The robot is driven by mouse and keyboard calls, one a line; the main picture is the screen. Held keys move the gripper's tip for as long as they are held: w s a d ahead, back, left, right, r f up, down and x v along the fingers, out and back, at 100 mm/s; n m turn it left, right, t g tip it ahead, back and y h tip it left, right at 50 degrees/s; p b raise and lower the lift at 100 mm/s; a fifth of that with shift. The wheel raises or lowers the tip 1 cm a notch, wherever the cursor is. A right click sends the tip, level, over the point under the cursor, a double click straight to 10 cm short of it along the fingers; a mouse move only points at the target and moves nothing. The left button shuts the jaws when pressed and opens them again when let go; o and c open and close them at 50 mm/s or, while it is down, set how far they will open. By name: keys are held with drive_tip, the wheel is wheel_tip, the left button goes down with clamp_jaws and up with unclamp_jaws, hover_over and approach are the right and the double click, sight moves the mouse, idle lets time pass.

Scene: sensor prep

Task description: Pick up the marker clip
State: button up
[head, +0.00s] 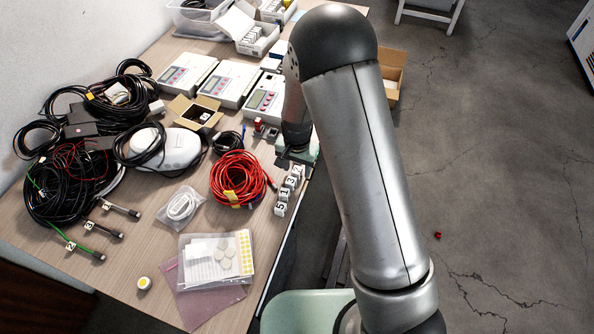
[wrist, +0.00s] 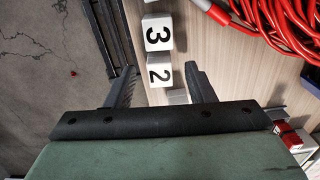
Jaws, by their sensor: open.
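White numbered marker clips stand in a row along the table edge; in the head view one bears a 5 (head: 280,209) and others lie farther back (head: 292,182). The wrist view shows a block marked 3 (wrist: 158,32) and a block marked 2 (wrist: 160,74). The 2 block is between or just past the fingertips of my gripper (wrist: 160,80), with a gap on both sides. A greyish piece (wrist: 177,97) shows behind it, partly hidden by the gripper body. My gripper (head: 287,160) is open and empty, above the row's far end. Its height over the blocks is unclear.
A red cable coil (head: 238,178) lies left of the blocks. A small red part (head: 259,126) sits near my gripper; white meters (head: 228,83) stand farther back. The table edge is close on the right. A tiny red object (head: 437,235) lies on the floor.

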drive_tip(key=c, duration=1)
drive_tip(key=shift+c, duration=0.2)
drive_tip(key=shift+r, duration=0.15)
